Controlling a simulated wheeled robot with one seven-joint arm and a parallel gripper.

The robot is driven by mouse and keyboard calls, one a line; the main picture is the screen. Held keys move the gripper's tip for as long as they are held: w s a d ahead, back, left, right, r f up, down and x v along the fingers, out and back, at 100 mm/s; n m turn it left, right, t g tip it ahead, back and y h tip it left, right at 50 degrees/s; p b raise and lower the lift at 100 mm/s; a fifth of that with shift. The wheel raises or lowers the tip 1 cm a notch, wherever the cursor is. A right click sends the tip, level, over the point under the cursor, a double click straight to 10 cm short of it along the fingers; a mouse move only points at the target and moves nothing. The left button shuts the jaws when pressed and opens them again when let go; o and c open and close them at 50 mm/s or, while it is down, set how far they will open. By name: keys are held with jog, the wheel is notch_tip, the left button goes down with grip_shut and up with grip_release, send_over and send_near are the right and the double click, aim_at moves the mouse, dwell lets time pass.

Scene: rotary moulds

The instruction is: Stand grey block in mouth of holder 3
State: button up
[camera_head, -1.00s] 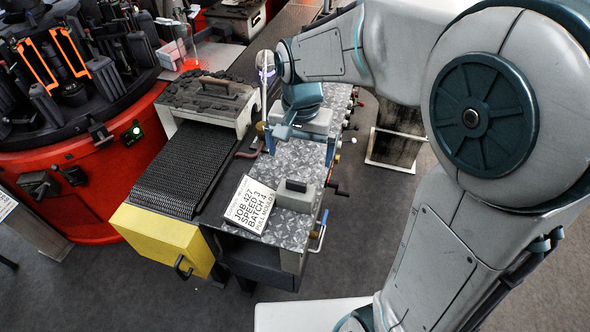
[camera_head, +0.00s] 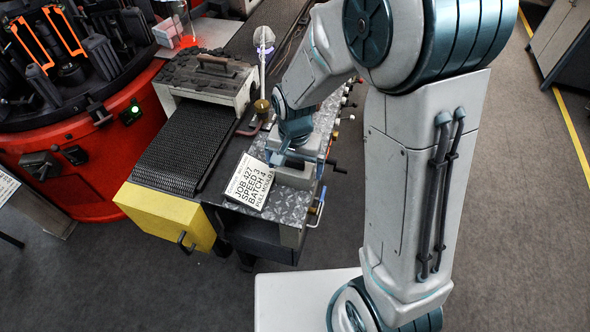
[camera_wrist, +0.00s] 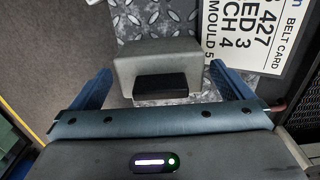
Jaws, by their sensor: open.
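The grey block (camera_wrist: 150,62), with a black part on its near face, rests on the diamond-plate bench top in the wrist view. My gripper (camera_wrist: 161,72) is open, with one blue finger on each side of the block and gaps between. In the head view my gripper (camera_head: 280,160) is over the front part of the bench and partly hides the block (camera_head: 295,178). A red rotary machine (camera_head: 95,160) with black upright holders (camera_head: 108,48) and two orange-outlined parts stands at the left. I cannot tell which is holder 3.
A white belt card (camera_head: 248,186) lies just left of the block, close to one finger in the wrist view. A black mesh belt (camera_head: 180,150) with a yellow end box (camera_head: 165,215) runs alongside. Levers and knobs line the bench's right edge.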

jog(key=shift+f, duration=0.9)
jog(key=c, duration=1.3)
jog(key=shift+w, duration=0.1)
jog(key=c, duration=0.3)
jog(key=shift+r, duration=0.25)
